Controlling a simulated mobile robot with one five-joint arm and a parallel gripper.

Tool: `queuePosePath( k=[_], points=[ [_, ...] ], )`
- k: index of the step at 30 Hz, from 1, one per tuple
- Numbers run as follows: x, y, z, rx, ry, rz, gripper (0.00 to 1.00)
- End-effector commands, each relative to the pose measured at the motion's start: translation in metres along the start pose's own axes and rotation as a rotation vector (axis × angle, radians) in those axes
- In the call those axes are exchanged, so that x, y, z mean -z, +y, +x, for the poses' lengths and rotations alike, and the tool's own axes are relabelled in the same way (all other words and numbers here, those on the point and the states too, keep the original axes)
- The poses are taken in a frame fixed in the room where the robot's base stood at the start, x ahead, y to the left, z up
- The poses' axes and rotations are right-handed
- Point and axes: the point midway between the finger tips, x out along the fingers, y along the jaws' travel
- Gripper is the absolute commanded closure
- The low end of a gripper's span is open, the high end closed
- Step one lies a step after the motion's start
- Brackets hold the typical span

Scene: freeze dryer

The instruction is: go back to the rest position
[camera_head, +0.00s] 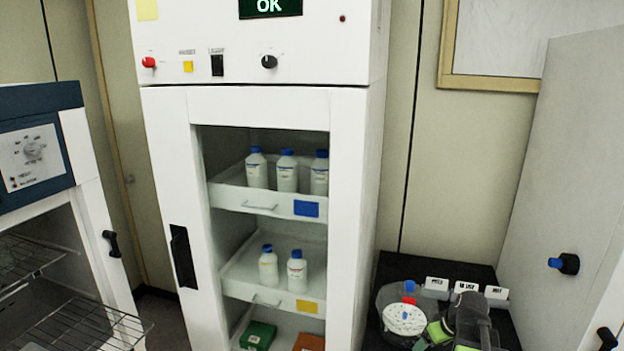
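A dark grey and green device (462,325), which looks like my gripper and part of my arm, shows at the bottom right over the black bench. Its green parts lie near the frame's lower edge, and its fingertips are not clear enough to tell open from shut. The white freeze dryer cabinet (345,215) stands in the middle, with its front opening uncovered. Three white bottles with blue caps (287,173) stand on its upper shelf, and two more (297,271) stand on the shelf below. The gripper is to the right of the cabinet and apart from it.
The black bench (400,268) holds a round white disc (404,319) with holes, a red-capped item (409,299) and small label cards (466,288). A large white panel (570,190) stands at the right. An open cabinet with wire racks (75,325) is at the left.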

Motion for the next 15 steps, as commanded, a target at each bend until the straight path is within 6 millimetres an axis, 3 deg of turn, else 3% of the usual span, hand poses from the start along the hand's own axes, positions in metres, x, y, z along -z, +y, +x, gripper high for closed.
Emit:
queuePosePath(
  k=[1, 3, 9, 12, 13, 15],
  points=[
    [0.015, -0.038, 0.007, 0.024, -0.015, -0.052, 0.22],
    [0.030, -0.090, 0.016, 0.053, -0.048, -0.107, 0.22],
    [0.037, -0.211, 0.026, 0.092, -0.168, -0.164, 0.22],
    [0.025, -0.252, 0.024, 0.076, -0.245, -0.125, 0.22],
    [0.018, -0.258, 0.022, 0.062, -0.275, -0.089, 0.22],
    [0.004, -0.251, 0.018, 0.022, -0.328, 0.016, 0.22]
  ],
)
